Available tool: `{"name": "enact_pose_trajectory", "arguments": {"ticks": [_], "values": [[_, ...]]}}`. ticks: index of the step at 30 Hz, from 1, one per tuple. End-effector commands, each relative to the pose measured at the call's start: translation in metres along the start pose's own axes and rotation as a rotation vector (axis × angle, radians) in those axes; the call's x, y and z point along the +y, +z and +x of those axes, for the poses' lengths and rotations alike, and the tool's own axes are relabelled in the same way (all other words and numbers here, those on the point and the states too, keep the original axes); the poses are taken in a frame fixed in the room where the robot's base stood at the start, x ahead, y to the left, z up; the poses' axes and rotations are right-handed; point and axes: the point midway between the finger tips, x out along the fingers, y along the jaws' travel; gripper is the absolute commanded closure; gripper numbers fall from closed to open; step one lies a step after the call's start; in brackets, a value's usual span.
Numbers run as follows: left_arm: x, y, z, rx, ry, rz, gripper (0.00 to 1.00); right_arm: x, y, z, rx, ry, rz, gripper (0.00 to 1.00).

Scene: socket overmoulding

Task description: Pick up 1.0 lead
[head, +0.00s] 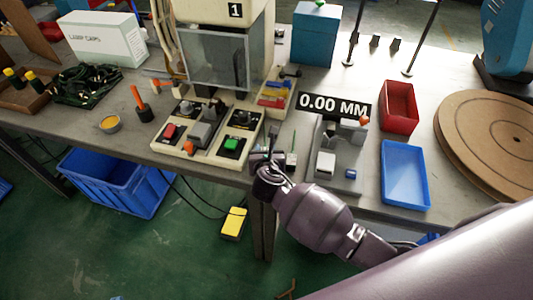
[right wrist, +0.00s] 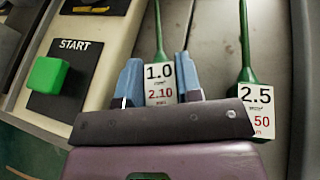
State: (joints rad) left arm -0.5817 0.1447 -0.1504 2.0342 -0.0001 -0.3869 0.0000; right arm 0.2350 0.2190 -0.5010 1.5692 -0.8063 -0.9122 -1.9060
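The 1.0 lead (right wrist: 160,84) shows in the right wrist view as a white tag reading "1.0" and "2.10", with a thin green stem running up from it. My right gripper (right wrist: 160,76) is open, with its two blue fingers on either side of this tag. I cannot tell whether either finger touches it. In the head view my right gripper (head: 270,162) is at the front edge of the table, just right of the control panel, and the 1.0 lead is hard to make out there. My left gripper is out of view.
The 2.5 lead (right wrist: 255,105) lies close on the right. The green START button (right wrist: 47,76) stands on the panel at left. A grey fixture (head: 340,155) is right of the gripper, with a red tray (head: 399,105) and a blue tray (head: 405,175) beyond.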

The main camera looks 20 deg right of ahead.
Motion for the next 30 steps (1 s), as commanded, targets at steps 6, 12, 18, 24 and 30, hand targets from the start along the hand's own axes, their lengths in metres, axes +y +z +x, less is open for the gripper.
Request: {"name": "enact_pose_trajectory", "arguments": {"ticks": [6,12,18,24,30], "values": [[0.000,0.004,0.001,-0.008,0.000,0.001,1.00,0.000,0.000,0.000,0.000,0.000,0.000,0.92],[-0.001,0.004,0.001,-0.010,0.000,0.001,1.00,0.000,0.002,-0.001,-0.001,0.000,0.000,0.92],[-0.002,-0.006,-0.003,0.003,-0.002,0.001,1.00,0.000,0.024,-0.009,-0.007,0.002,0.002,0.92],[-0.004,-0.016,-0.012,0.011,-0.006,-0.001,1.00,0.000,0.069,-0.027,-0.010,0.003,0.002,0.92],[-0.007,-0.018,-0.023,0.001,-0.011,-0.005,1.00,0.000,0.117,-0.048,-0.008,0.002,0.001,0.92]]}}
